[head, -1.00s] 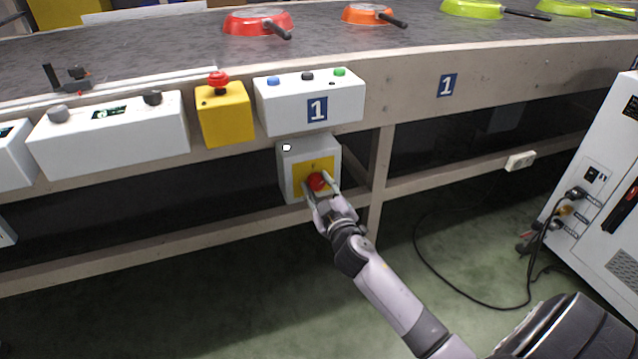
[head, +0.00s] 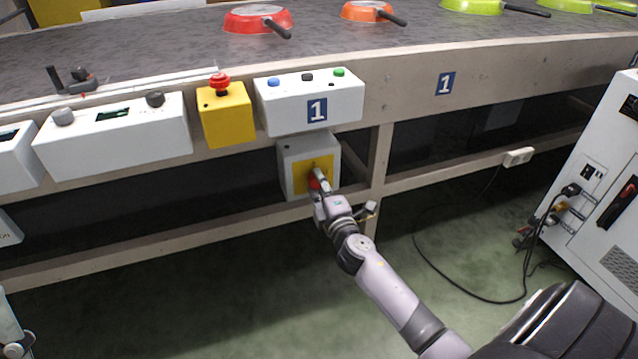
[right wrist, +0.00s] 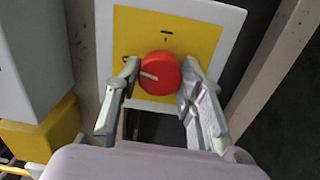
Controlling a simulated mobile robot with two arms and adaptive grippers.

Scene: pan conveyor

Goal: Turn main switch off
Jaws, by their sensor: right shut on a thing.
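The main switch is a red round knob (right wrist: 164,73) on a yellow plate (right wrist: 196,40) on the front of a grey box (head: 294,165) under the conveyor. In the right wrist view its white pointer line lies nearly level, towards the left. A mark shows above the knob and another at its left. My right gripper (head: 318,181) is shut on the knob; in the right wrist view one finger (right wrist: 158,80) is at each side of it. In the head view the gripper hides part of the knob. Part of my left arm shows at the bottom left; its fingers are not visible.
A yellow box with a red button (head: 226,112) and a white control box marked 1 (head: 345,107) hang above. A table leg (head: 378,165) stands just right of the switch box. A white cabinet (head: 610,190) with cables stands at the right. Pans lie on the conveyor (head: 330,45).

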